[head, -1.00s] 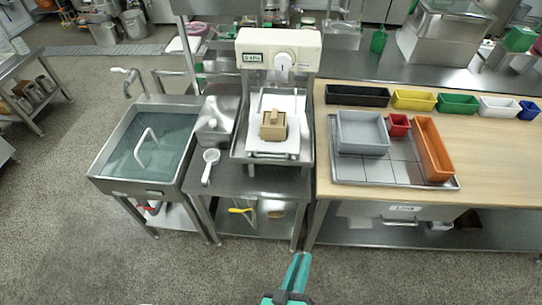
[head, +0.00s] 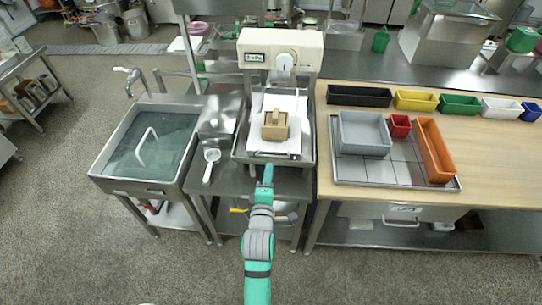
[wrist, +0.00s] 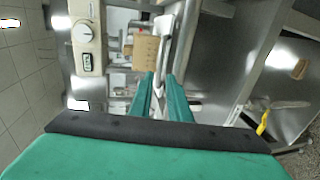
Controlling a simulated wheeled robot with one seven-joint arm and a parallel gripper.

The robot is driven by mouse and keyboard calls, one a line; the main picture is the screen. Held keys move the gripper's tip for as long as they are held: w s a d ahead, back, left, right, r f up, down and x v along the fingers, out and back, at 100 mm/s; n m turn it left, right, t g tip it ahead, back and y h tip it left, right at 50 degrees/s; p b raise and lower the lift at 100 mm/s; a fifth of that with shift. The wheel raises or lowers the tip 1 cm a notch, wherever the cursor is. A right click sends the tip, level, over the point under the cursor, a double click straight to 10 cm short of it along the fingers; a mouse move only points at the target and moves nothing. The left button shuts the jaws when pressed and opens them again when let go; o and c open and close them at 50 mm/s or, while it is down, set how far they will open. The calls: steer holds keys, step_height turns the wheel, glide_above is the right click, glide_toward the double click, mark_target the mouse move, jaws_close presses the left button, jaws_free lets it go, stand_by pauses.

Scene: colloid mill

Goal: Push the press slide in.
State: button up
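The press (head: 280,45) is a cream machine with a small display and a white dial. Its slide (head: 262,146), a white plate in a metal frame, extends forward under the head and carries a tan block (head: 274,126). The block also shows in the wrist view (wrist: 146,53). My gripper (head: 267,168) is at the front edge of the slide, near its middle. In the wrist view my gripper (wrist: 162,82) has its two green fingers apart, with the slide's pale front edge just beyond them. I cannot tell whether they touch it.
A water-filled sink (head: 150,145) stands left, with a white scoop (head: 210,165) beside the press. On the right, a wooden-topped table (head: 500,150) holds a grey bin (head: 363,135), an orange bin (head: 435,150) and several small coloured bins. Open floor lies in front.

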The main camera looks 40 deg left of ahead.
mark_target(272, 156)
steer(key=x, duration=0.9)
steer(key=shift+w+a, duration=0.15)
steer(key=shift+w, duration=0.05)
steer(key=shift+c, duration=0.7)
jaws_close()
